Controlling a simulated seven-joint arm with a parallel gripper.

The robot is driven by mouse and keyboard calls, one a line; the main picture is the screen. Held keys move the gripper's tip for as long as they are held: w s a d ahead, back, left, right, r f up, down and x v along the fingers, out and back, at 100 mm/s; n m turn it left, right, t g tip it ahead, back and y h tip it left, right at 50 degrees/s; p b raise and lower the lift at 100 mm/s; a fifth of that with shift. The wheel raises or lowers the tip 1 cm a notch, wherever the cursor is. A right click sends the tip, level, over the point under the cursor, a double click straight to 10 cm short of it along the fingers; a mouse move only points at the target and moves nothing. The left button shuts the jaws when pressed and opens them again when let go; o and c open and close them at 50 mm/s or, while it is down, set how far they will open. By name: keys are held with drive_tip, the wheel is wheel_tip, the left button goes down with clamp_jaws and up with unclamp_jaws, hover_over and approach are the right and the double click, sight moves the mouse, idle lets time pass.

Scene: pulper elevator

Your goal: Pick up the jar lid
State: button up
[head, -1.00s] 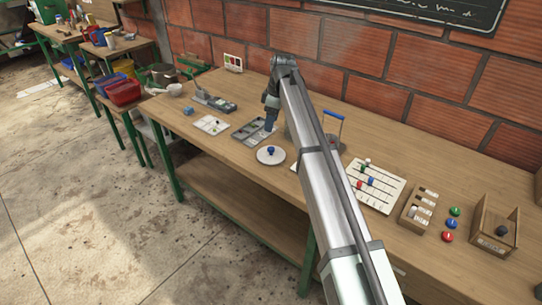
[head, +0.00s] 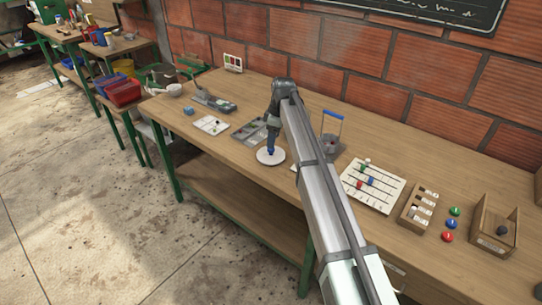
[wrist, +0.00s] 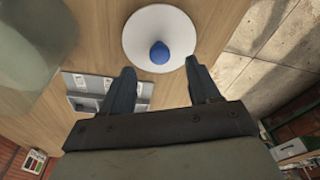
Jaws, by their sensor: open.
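The jar lid (head: 270,157) is a white disc with a blue knob, lying flat on the wooden workbench near its front edge. In the wrist view the lid (wrist: 140,40) is at the top middle, its blue knob (wrist: 159,53) just beyond the fingertips. My gripper (head: 270,148) is above the lid and hides part of it in the head view. In the wrist view my gripper (wrist: 158,68) has its two dark fingers spread apart, with nothing between them. I cannot tell how high the fingertips are above the knob.
A grey compartment tray (head: 246,133) lies just behind the lid, and a white tray (head: 211,125) is to its left. A container with a blue handle (head: 331,145) stands to the right, near a white slider board (head: 373,186). The bench front edge is close to the lid.

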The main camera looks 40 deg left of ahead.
sight(271, 152)
drive_tip(key=shift+s+a+f, duration=0.1)
drive_tip(key=shift+a+f, duration=0.1)
drive_tip(key=shift+f, duration=0.95)
drive_tip(key=shift+s+a+f, duration=0.1)
drive_tip(key=shift+a+f, duration=0.1)
drive_tip(key=shift+f, duration=0.95)
drive_tip(key=shift+c, duration=0.3)
clamp_jaws()
